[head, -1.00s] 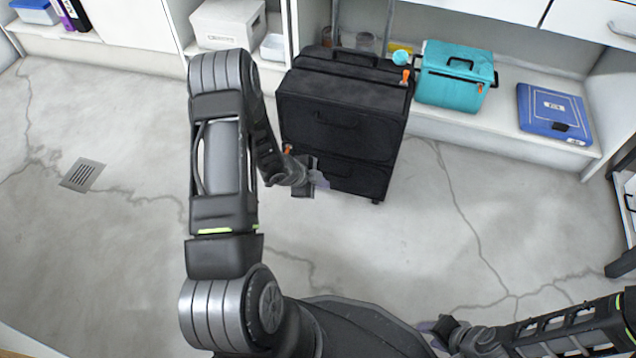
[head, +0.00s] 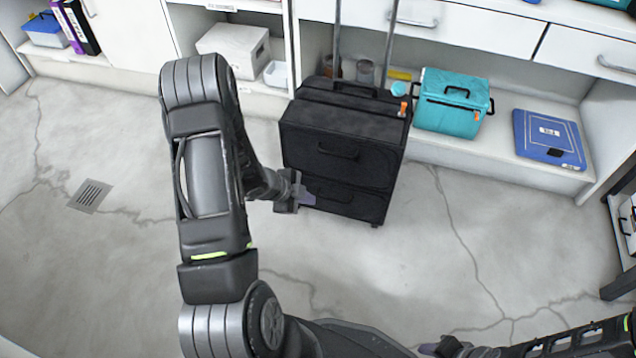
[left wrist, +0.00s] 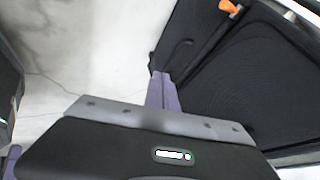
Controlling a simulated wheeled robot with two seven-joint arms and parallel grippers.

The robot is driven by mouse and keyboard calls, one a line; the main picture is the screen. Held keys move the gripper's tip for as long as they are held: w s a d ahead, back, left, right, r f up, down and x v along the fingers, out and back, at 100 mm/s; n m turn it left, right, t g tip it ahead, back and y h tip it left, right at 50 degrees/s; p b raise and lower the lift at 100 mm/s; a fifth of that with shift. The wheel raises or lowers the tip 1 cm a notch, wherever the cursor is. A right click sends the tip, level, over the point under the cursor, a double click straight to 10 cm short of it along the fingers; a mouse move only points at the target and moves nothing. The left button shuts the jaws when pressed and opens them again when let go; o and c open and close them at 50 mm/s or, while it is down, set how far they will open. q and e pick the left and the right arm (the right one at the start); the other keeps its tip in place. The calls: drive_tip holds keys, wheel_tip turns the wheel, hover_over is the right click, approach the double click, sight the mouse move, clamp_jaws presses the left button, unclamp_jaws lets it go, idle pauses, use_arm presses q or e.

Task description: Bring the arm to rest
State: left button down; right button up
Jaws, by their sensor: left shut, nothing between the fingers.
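My left arm comes in from the left of the head view, bent at the elbow. Its gripper (head: 306,199) is shut and empty, in front of the black suitcase (head: 345,155) near its lower left edge. In the left wrist view the purple fingers (left wrist: 163,92) are together, with the dark suitcase (left wrist: 240,90) behind and to the right. I cannot tell whether the fingertips touch it. My right gripper (head: 430,348) shows only in part at the bottom edge of the head view, and its jaws are not clear.
Behind the suitcase is low white shelving with a teal case (head: 450,105), a blue case (head: 549,138) and a white box (head: 234,48). A dark rack (head: 622,235) stands at the right edge. The concrete floor (head: 420,260) around the suitcase is clear.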

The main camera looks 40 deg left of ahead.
idle(0.3)
